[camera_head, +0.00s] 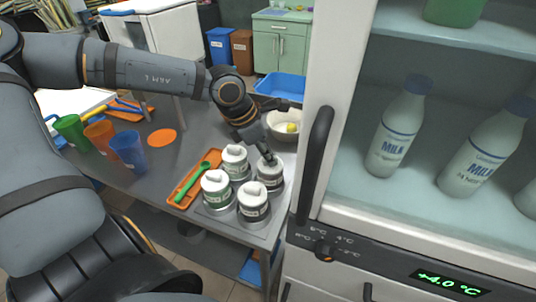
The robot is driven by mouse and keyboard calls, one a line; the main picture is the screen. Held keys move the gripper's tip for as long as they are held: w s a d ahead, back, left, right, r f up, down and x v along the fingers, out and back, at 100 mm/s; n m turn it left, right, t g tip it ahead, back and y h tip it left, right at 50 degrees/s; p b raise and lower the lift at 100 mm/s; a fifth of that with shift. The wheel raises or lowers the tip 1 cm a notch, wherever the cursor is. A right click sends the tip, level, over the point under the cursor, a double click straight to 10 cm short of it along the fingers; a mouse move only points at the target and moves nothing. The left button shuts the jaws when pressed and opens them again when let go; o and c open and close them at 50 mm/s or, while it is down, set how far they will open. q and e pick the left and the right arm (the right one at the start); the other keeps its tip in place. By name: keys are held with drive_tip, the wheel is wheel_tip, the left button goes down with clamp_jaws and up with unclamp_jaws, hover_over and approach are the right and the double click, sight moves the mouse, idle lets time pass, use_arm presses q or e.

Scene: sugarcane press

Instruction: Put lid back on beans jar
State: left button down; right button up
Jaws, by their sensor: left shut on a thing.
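Several jars with pale lids stand close together on the grey table; their labels are too small to read, so I cannot tell which one holds beans. The jars are the back left jar (235,166), the front left jar (217,194), the front right jar (253,205) and the back right jar (270,181). My left gripper (269,158) points down at the top of the back right jar and is shut on its pale lid, which sits at the jar's mouth. The fingers partly hide the lid, and I cannot tell if it is fully seated. My right gripper is out of view.
An orange tray (178,198) with a green spoon (193,182) lies left of the jars. A white bowl (282,133) stands behind them. Green, orange and blue cups (129,152) stand at left. The fridge (316,215) with its dark handle is close on the right.

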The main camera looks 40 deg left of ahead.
use_arm(q)
drive_tip(key=c, duration=0.7)
unclamp_jaws()
drive_tip(key=shift+c, duration=0.2)
drive_tip(key=shift+r, duration=0.1)
drive_tip(key=shift+r+p, duration=2.3)
drive_tip(key=shift+r, duration=1.1)
clamp_jaws()
